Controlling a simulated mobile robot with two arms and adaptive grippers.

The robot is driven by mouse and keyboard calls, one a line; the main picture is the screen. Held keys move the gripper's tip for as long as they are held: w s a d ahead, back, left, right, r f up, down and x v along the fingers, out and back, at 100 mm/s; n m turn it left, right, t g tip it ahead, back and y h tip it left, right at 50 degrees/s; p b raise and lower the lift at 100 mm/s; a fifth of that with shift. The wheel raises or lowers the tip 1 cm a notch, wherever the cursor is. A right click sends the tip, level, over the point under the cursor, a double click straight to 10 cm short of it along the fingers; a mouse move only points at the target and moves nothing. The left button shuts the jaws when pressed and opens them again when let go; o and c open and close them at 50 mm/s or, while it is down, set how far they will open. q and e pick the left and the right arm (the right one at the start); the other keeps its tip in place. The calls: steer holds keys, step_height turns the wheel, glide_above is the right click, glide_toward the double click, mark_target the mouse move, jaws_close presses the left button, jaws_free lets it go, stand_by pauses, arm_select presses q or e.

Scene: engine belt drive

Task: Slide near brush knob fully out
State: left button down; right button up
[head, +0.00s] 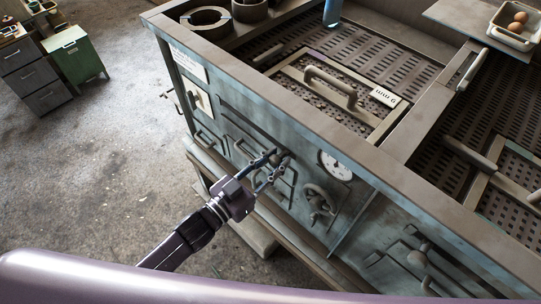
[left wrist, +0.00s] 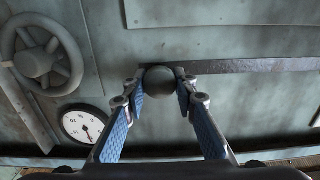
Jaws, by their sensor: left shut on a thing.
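The near brush knob is a dark round ball on the blue-grey front panel. It shows in the left wrist view (left wrist: 160,79) at the left end of a dark horizontal strip (left wrist: 250,66), and in the head view (head: 281,155) left of the gauge. My left gripper (head: 269,163) reaches up to it from the lower left. In the left wrist view its blue-padded fingers (left wrist: 160,90) are shut on the knob, one on each side. The knob's shaft is hidden behind the ball. My right gripper is not in view.
A round white gauge (head: 336,166) and a handwheel (head: 319,199) sit right of the knob. Pipe handles (head: 240,144) are to its left. A grated top with a handled lid (head: 330,86) lies above. Open concrete floor (head: 110,165) is at the left.

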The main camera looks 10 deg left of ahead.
arm_select(q)
steer(key=c, duration=1.6)
jaws_free()
steer(key=shift+s+d, duration=0.2)
steer(key=shift+d, duration=0.1)
steer(key=shift+a, duration=0.15)
steer(key=shift+s+a, duration=0.2)
steer(key=v, duration=1.1)
steer(key=shift+s, duration=0.2)
steer(key=s+a+f+n+g+y, duration=0.1)
steer(key=a+f+y, duration=0.25)
steer(key=f, duration=0.75)
steer(key=s+a+f+n+g+y, duration=0.2)
steer(key=a+f, duration=0.3)
steer(key=f, duration=0.6)
steer(key=s+a+f+n+g+y, duration=0.1)
steer(key=a+f+y, duration=0.3)
steer(key=f, duration=0.6)
steer(key=s+f+g, duration=0.3)
steer(key=s+f, duration=0.3)
steer(key=s, duration=0.3)
steer(key=s+f+g+y, duration=0.1)
steer(key=s+f+g, duration=0.2)
steer(key=s+f, duration=0.3)
steer(key=s+f+n+g, duration=0.1)
steer(key=s+f+g, duration=0.2)
steer(key=s+f, duration=0.4)
steer(key=shift+s+a+y, duration=0.2)
steer(key=shift+s+y, duration=0.05)
steer(key=shift+s, duration=2.15)
